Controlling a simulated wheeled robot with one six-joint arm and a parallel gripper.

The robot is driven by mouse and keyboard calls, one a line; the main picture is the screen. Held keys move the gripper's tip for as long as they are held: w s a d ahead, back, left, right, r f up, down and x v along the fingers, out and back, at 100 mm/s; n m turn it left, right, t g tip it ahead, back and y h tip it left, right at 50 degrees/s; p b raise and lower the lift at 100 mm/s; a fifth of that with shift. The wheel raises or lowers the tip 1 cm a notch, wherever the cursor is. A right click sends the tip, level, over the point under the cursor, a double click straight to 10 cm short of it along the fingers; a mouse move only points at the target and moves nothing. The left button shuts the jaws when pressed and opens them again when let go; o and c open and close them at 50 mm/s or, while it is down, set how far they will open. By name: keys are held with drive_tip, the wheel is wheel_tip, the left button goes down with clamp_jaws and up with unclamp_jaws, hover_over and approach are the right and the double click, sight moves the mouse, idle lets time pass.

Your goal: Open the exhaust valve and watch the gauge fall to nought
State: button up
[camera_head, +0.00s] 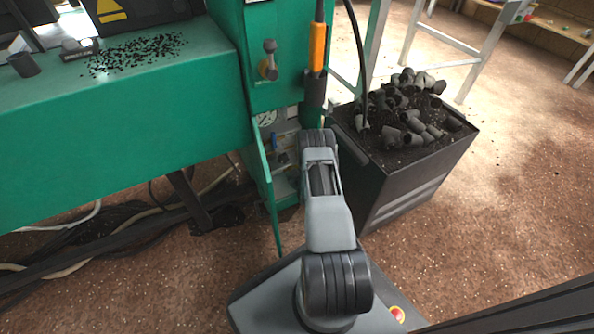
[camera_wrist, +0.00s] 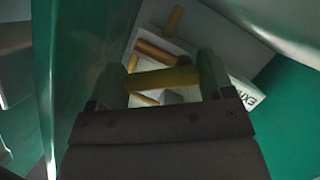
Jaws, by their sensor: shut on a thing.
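My gripper (camera_wrist: 163,74) is shut on a yellow bar (camera_wrist: 160,80) that runs across between its fingers in the wrist view. A white label (camera_wrist: 246,93) beside the right finger starts with "EX", so the bar looks like part of the exhaust valve, but its full shape is hidden. In the head view the gauge (camera_head: 266,118) has a pale round face, partly seen in the green machine's recess. Its needle is too small to read. My arm hides the gripper and the valve in that view.
The green machine (camera_head: 110,135) encloses the recess, with a green panel edge (camera_head: 262,170) at its left. A dark bin (camera_head: 400,195) heaped with grey plugs stands close right of my arm. A blue part (camera_head: 274,141) sits below the gauge. Speckled floor is open at right.

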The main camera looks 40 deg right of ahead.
drive_tip(key=m+y, duration=0.2)
drive_tip(key=shift+d+f+m, duration=0.15)
drive_tip(key=shift+f+m, duration=0.15)
drive_tip(key=shift+f, duration=0.1)
drive_tip(key=shift+f+m+y, duration=0.3)
drive_tip(key=shift+m+y, duration=0.4)
drive_tip(key=shift+m, duration=0.3)
drive_tip(key=o, duration=0.6)
drive_tip(key=shift+o, duration=0.2)
